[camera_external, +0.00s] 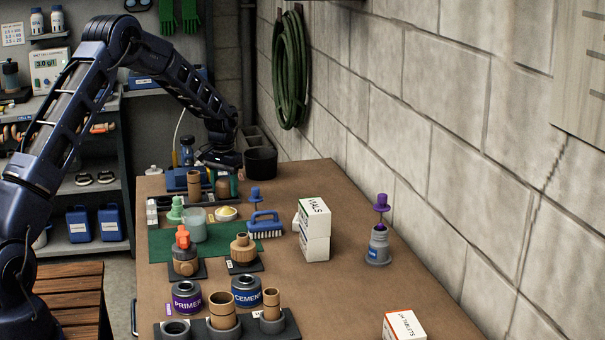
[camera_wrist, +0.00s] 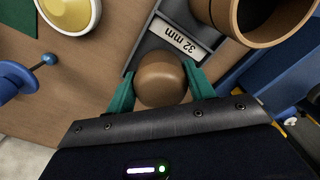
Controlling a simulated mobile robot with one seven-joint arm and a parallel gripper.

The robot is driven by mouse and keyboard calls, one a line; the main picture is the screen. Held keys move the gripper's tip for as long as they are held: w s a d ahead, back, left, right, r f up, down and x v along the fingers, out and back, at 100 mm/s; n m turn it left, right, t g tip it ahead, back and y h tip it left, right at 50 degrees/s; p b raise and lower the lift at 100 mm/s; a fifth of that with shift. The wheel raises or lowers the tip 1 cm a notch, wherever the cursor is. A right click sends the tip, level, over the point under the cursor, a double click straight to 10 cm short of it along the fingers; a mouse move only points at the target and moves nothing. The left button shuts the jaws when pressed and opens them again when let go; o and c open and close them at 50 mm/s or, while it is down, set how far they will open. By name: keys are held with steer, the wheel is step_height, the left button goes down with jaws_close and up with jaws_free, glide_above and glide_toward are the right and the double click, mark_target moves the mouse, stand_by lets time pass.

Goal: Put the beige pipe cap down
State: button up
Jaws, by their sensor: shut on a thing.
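My gripper (camera_external: 222,180) is at the far end of the table, pointing down. In the wrist view its two green fingers (camera_wrist: 160,90) are shut on a round, brown-beige pipe cap (camera_wrist: 161,76), one finger on each side. The cap is just in front of a dark grey holder with a "32 mm" label (camera_wrist: 180,38). An open brown pipe (camera_wrist: 250,20) stands in that holder. In the external view the cap (camera_external: 222,189) is small and partly covered by the fingers; I cannot tell whether it touches the surface below.
A yellow-filled white dish (camera_wrist: 68,12) and a blue knobbed item (camera_wrist: 12,82) are close by. A blue brush (camera_external: 265,228), white boxes (camera_external: 314,230) and several fittings crowd the table (camera_external: 350,300). A black pot (camera_external: 260,162) stands behind. The table's right part is mostly clear.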

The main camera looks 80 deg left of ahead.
mark_target(224, 180)
steer(key=shift+f, duration=0.35)
steer(key=o, duration=1)
steer(key=shift+c, duration=0.2)
